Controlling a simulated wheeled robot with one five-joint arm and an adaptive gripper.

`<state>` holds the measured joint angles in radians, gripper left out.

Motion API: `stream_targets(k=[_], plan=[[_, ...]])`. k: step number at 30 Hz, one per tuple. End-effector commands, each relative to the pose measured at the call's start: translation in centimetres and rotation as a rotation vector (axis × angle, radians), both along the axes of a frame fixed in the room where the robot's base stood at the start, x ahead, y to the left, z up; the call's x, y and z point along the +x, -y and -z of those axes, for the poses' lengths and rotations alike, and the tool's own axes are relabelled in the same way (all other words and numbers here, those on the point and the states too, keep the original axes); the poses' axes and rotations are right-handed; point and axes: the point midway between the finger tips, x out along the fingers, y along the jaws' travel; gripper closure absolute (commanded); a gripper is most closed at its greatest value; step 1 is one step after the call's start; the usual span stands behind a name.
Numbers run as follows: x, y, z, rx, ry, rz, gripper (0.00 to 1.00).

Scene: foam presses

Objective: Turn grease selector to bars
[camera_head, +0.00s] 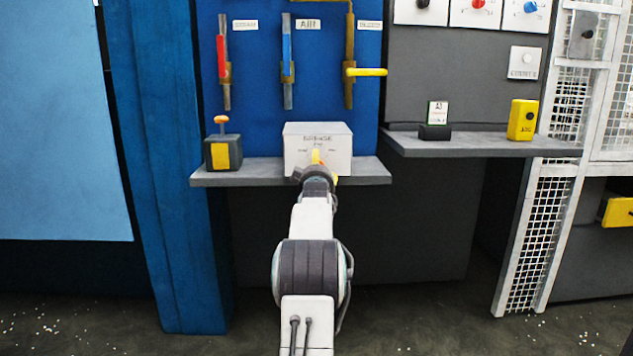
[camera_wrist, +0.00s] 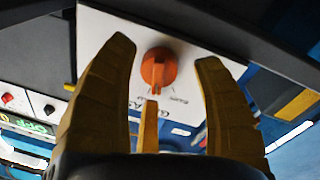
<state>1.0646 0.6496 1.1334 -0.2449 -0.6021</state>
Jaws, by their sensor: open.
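The grease selector is a white box (camera_head: 335,143) with dark lettering on its front, standing on a grey shelf. In the wrist view its white face (camera_wrist: 108,28) carries a round orange knob (camera_wrist: 158,68) with a raised grip bar. Small labels sit beside the knob; I cannot read them surely. My gripper (camera_wrist: 165,54) is open, with one yellow finger on each side of the knob and gaps between. A narrow yellow strip shows below the knob between the fingers. In the head view my arm's end hides the lower middle of the box.
The grey shelf (camera_head: 245,178) also holds a dark box with an orange button (camera_head: 222,120) at left. Vertical pipes with a yellow lever (camera_head: 366,72) rise behind. A right shelf (camera_head: 480,146) bears a yellow box (camera_head: 522,119) and a small card stand (camera_head: 436,120).

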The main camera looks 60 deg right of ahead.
Motion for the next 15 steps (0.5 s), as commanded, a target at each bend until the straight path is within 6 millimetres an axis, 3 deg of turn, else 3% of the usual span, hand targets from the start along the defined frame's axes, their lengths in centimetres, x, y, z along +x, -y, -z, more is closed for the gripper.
stream_targets(k=[15], plan=[[-2.9, -5.3, 0.1, 0.0, 0.0, -0.001, 0.39]])
